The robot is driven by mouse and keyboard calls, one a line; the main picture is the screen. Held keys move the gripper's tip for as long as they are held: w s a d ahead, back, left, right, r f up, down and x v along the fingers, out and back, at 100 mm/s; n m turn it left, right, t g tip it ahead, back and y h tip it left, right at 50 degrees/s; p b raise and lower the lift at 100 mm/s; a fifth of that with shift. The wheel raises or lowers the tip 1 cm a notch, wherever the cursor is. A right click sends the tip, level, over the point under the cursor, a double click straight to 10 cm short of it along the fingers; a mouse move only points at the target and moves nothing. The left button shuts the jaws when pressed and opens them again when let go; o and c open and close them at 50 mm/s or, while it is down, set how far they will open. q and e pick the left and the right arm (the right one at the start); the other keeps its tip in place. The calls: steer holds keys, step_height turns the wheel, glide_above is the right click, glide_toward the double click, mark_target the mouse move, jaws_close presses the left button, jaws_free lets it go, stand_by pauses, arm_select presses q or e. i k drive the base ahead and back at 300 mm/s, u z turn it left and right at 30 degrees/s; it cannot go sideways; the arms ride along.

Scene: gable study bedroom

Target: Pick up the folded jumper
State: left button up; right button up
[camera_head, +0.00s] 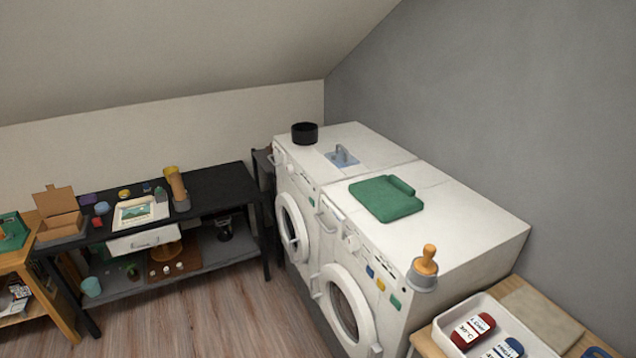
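A green folded jumper (383,199) lies flat on top of the nearer of two white washing machines, with a thicker folded roll along its right side. The nearer machine (450,220) has a bare white top around the jumper. Neither of my grippers shows in the head view.
A black pot (304,133) and a small blue-grey item (342,157) are on the farther machine. A grey pot with an orange-handled tool (424,272) is at the nearer machine's front edge. A white tray (540,350) is at bottom right. A cluttered black table (222,180) stands left; wooden floor is clear.

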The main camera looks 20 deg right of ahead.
mark_target(388, 197)
steer(key=u, duration=0.3)
steer(key=i, duration=1.05)
steer(key=z, duration=0.45)
steer(key=i, duration=0.9)
steer(key=z, duration=0.75)
